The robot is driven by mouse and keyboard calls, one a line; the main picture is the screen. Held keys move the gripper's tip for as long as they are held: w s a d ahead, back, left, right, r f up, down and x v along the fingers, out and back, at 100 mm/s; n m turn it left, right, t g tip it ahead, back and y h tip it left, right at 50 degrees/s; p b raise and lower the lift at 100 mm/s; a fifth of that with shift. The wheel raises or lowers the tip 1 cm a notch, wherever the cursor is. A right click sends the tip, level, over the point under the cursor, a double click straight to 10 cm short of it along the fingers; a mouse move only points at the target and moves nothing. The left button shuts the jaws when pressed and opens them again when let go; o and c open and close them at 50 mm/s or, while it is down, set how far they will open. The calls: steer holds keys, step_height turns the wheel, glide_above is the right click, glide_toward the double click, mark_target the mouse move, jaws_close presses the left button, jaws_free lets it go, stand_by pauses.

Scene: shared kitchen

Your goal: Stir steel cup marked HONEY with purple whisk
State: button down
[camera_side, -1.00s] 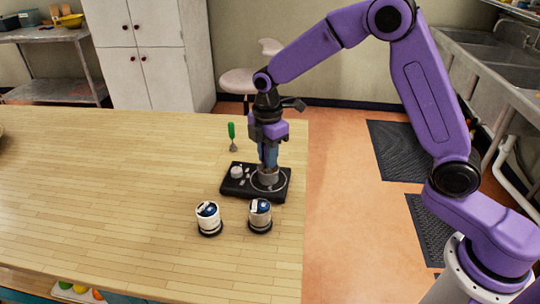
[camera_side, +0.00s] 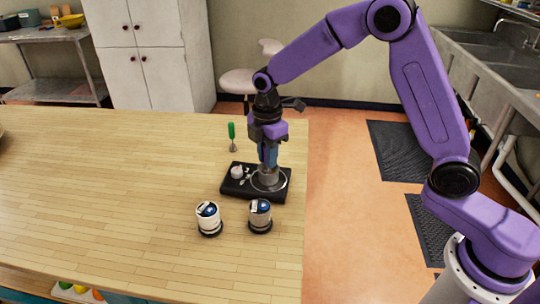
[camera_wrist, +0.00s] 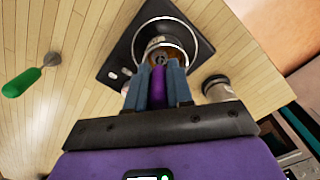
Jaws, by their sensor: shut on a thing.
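My gripper (camera_side: 268,158) points straight down over the black stand at the table's right side. In the wrist view its blue-grey fingers are shut on the purple whisk (camera_wrist: 158,84), whose lower end reaches into a steel cup (camera_wrist: 160,43). In the side view this steel cup (camera_side: 268,177) stands upright on the black stand (camera_side: 232,187), right under the fingers. No HONEY mark is readable on it. The whisk's tip is mostly hidden inside the cup, and the fingers hide the whisk in the side view.
A white canister (camera_side: 208,217) and a steel canister (camera_side: 260,215) stand on dark bases in front of the stand. A green-handled utensil (camera_side: 232,132) lies behind it. The wooden table (camera_side: 100,190) is clear to the left; its right edge is close by.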

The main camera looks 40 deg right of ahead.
steer(key=shift+s+a, duration=0.1)
steer(key=shift+a, duration=0.3)
steer(key=shift+s+d, duration=0.1)
steer(key=shift+s, duration=0.4)
steer(key=shift+w+d, duration=0.1)
steer(key=shift+d, duration=0.4)
steer(key=shift+w, duration=0.2)
steer(key=shift+w+a, duration=0.1)
steer(key=shift+w, duration=0.15)
steer(key=shift+a, duration=0.35)
steer(key=shift+s+a, duration=0.2)
steer(key=shift+s, duration=0.05)
steer(key=shift+d, duration=0.35)
steer(key=shift+r, duration=0.1)
